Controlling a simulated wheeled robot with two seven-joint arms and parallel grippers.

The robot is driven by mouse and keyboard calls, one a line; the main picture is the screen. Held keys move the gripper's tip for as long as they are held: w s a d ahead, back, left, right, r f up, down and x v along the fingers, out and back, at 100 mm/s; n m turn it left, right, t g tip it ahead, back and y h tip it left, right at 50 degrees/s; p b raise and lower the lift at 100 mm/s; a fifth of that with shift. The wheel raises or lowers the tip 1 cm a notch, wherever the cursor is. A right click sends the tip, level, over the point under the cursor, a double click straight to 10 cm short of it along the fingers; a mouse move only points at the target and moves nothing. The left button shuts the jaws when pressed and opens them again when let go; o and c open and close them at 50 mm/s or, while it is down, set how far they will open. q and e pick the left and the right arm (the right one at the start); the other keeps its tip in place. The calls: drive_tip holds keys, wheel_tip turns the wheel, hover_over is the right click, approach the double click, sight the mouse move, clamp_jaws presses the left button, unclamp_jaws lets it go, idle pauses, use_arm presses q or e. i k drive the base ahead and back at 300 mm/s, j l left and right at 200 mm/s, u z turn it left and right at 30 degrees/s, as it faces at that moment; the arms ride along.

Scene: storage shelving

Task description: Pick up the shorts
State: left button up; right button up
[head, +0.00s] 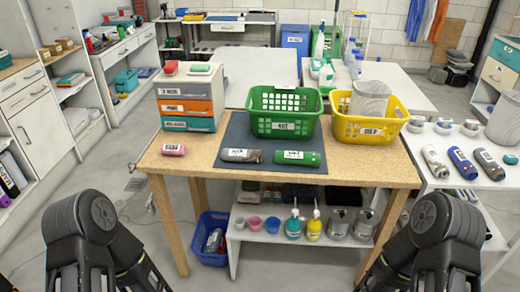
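I cannot pick out shorts with certainty. Two rolled or bottle-like labelled items, one grey and brown (240,155) and one green (297,158), lie on the dark mat (228,133) on the wooden table (199,166). A small pink item (174,149) lies to their left. Folded dark cloth-like items (302,193) lie on the shelf under the table, partly hidden by the tabletop. Blue and orange cloths hang at the back right. My black arm links show at the bottom left and bottom right corners. Neither gripper's fingertips can be made out.
A green basket (285,112) and a yellow basket (368,129) holding a grey bin (370,101) stand on the table. A drawer unit (186,107) is at its left. Bottles and cups stand on the lower shelf. A blue crate (212,254) is on the floor. A white table (470,178) stands right.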

sight(232, 155)
drive_tip(key=i+j+z, duration=0.1)
drive_tip(key=i+z, duration=0.3)
drive_tip(key=i+j+z, duration=0.15)
drive_tip(key=i+z, duration=0.25)
drive_tip(key=k, duration=0.1)
